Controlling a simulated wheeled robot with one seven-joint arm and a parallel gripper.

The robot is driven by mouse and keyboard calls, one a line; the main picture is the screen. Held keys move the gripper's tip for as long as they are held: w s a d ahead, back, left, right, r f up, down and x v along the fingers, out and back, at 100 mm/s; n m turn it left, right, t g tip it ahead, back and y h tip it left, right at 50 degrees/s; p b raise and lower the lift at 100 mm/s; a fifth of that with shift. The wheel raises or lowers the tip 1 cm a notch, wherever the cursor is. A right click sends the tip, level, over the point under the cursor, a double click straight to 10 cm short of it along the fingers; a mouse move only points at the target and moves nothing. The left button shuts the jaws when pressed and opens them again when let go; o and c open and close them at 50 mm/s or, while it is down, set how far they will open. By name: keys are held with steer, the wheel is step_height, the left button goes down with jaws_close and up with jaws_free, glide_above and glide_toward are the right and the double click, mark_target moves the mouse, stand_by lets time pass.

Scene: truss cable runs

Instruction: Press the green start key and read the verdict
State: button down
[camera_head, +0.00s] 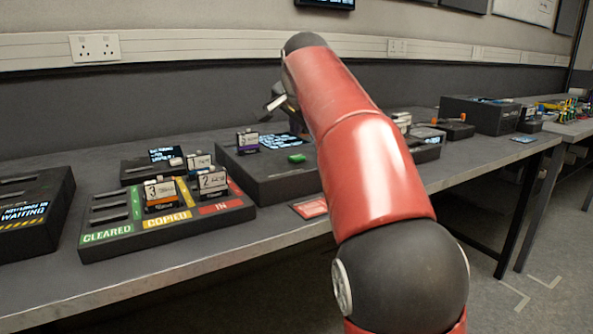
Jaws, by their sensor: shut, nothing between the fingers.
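The green key (297,158) sits on top of a dark box (262,182) in the middle of the bench. A lit screen (281,141) is set in the same box behind the key; its text is too small to read. My gripper (272,103) shows only in part, above and behind the screen, left of my red arm. It is shut and empty, apart from the green key. My arm hides the right side of the box.
A tray (128,229) with CLEARED, COPIED and IN lanes holds cartridges numbered 1, 2 and 3. A WAITING unit (30,215) is at left. A red label (309,208) lies near the bench's front edge.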

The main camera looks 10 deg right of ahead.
mark_target(297, 157)
steer(key=shift+f+b, duration=0.85)
steer(key=shift+f, duration=0.8)
stand_by(0.7)
steer(key=shift+f, duration=0.4)
steer(key=shift+f+b, duration=0.55)
steer(key=shift+b, duration=0.05)
stand_by(0.5)
steer(key=shift+r, duration=0.1)
steer(key=shift+r+p, duration=0.85)
steer(key=shift+p, duration=0.15)
steer(key=shift+r, duration=0.1)
step_height(297, 157, up, 5)
steer(key=p, duration=0.5)
